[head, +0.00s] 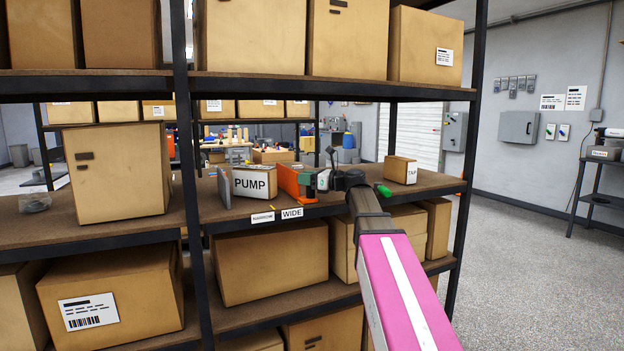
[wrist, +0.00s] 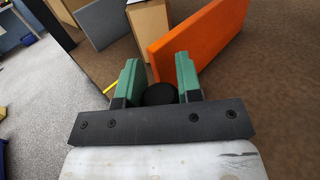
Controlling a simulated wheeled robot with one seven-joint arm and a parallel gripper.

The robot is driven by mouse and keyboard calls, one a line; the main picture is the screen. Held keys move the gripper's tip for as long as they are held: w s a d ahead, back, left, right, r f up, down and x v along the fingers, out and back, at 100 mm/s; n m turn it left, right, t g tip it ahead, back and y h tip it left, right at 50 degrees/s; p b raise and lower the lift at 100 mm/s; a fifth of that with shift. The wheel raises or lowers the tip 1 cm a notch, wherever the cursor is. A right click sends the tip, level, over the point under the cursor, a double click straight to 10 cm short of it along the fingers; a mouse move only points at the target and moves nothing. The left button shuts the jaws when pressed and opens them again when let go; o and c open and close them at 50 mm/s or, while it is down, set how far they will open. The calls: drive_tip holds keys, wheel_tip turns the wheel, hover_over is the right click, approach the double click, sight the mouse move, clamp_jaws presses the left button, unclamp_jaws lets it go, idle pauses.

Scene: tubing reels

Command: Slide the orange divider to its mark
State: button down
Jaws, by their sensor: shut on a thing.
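In the wrist view, the divider (wrist: 200,38) runs back from behind the right finger. My gripper (head: 309,186) is at its front end, near the shelf edge. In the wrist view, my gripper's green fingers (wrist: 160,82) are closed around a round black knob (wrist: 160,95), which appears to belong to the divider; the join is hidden. A yellow mark (wrist: 110,88) lies on the shelf edge, left of the fingers. WIDE label (head: 292,213) is on the front edge below.
A grey upright panel (head: 224,188) stands left of the PUMP box. Right of my gripper are a green object (head: 383,190) and a small box (head: 400,170). Bare shelf lies right of the divider in the wrist view. A dark shelf post (head: 187,150) stands at the left.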

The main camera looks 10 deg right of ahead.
drive_tip(key=c, duration=0.8)
unclamp_jaws()
drive_tip(key=v, duration=1)
drive_tip(key=shift+s+d, duration=0.25)
drive_tip(key=shift+d, duration=0.1)
